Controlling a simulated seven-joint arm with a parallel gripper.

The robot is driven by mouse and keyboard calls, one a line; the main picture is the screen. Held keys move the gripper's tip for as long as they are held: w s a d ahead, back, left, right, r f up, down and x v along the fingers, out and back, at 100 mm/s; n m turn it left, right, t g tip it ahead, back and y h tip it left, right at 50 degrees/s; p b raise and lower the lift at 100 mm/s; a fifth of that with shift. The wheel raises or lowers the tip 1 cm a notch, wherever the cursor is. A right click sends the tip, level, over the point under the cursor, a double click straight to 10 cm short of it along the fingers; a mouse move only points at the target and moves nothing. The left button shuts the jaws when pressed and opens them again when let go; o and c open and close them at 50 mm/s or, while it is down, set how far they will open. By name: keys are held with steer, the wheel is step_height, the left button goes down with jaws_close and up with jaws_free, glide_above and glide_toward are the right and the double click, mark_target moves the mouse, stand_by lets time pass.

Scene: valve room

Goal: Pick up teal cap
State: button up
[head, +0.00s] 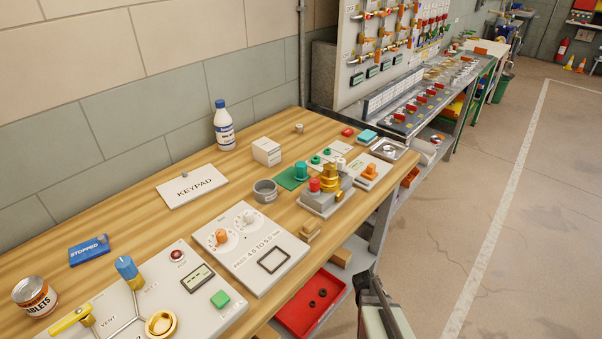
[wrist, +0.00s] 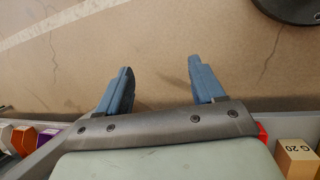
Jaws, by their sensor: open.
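A teal cap (head: 301,171), a short upright cylinder, stands by a green square pad (head: 288,180) on the wooden bench, left of a brass valve fitting with a red knob. The cap is not in the wrist view. My gripper (head: 372,288) hangs off the bench's front edge, beside the red tray, well to the right of and nearer than the cap. In the wrist view, its two blue fingers (wrist: 160,82) are spread wide with bare floor between them. It is open and empty.
The brass valve fitting (head: 329,186) stands close to the cap's right. A grey cup (head: 265,191) and a white box (head: 267,151) are left of it. A red tray (head: 310,304) lies below the bench edge. A wooden block (wrist: 297,160) shows at the wrist view's lower right.

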steer(key=w+d+r+n+t+h, duration=0.3)
steer(key=w+d+r+n, duration=0.1)
steer(key=w+d+r, duration=0.55)
steer(key=w+d+r+n+t+h, duration=0.2)
steer(key=w+d+r+n, duration=0.2)
steer(key=w+d+r, duration=0.55)
steer(key=w+a+r+n+t+h, duration=0.15)
steer(key=w+r, duration=0.25)
steer(key=r, duration=0.6)
steer(key=w+a+r+n+t+h, duration=0.1)
steer(key=w+a+r+n, duration=0.3)
steer(key=r, duration=0.7)
steer(key=w+a+r+n+t+h, duration=0.1)
steer(key=w+a+r+t, duration=0.3)
steer(key=a+r, duration=1.3)
steer(key=n+g+y, duration=0.1)
steer(key=n+y, duration=0.2)
steer(key=n, duration=0.1)
glide_toward(297, 164)
steer(key=shift+s+r, duration=0.15)
steer(key=shift+s, duration=0.1)
steer(key=x, duration=0.8)
steer(key=shift+a, duration=0.1)
steer(key=shift+s+d+x, duration=0.1)
steer(key=shift+x, duration=1.3)
steer(key=shift+s+d+x, duration=0.1)
steer(key=shift+x, duration=1.3)
